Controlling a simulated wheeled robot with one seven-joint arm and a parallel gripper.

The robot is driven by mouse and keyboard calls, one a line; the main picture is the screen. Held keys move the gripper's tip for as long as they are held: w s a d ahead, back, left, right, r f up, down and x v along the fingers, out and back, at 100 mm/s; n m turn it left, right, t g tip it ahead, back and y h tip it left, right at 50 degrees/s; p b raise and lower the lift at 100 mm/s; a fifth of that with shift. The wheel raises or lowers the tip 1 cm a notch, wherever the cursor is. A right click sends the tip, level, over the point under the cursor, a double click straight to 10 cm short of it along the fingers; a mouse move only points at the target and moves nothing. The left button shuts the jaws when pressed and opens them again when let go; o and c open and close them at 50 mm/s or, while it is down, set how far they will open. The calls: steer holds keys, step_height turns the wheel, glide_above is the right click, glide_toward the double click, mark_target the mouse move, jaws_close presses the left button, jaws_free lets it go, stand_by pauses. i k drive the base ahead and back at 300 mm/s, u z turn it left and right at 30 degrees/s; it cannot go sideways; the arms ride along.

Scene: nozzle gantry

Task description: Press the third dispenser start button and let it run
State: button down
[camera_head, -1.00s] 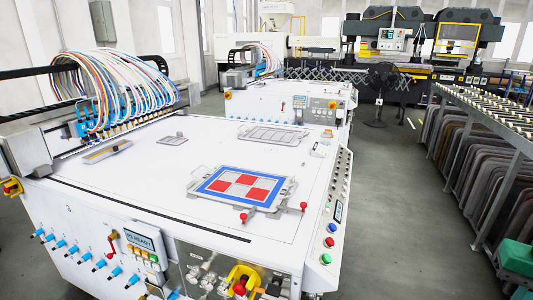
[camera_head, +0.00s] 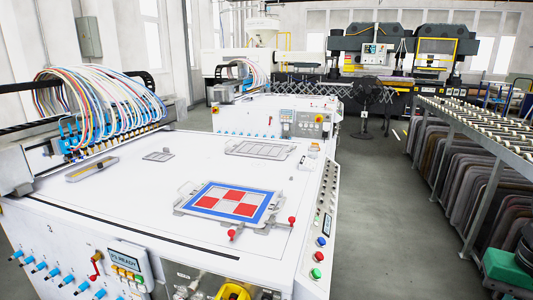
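The near white gantry machine (camera_head: 110,215) fills the left and middle, with a bundle of coloured hoses (camera_head: 100,95) over its blue nozzle heads (camera_head: 88,132). On its front, a small control box (camera_head: 128,260) has a lit display whose text seems to end in "READY", with small coloured buttons below. Its right side panel carries a blue button (camera_head: 321,241), a red button (camera_head: 318,257) and a green button (camera_head: 316,273). I cannot tell which button belongs to the third dispenser. My gripper is not in view.
A red-and-white checkered plate (camera_head: 232,202) lies in a frame on the machine top. A second machine (camera_head: 280,118) and a black fan (camera_head: 366,90) stand behind. A rack (camera_head: 480,125) lines the right, with a green object (camera_head: 508,268) below. Grey floor (camera_head: 390,200) lies clear between.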

mark_target(318, 274)
steer(key=z, duration=0.6)
steer(key=k, duration=0.4)
steer(key=z, duration=0.45)
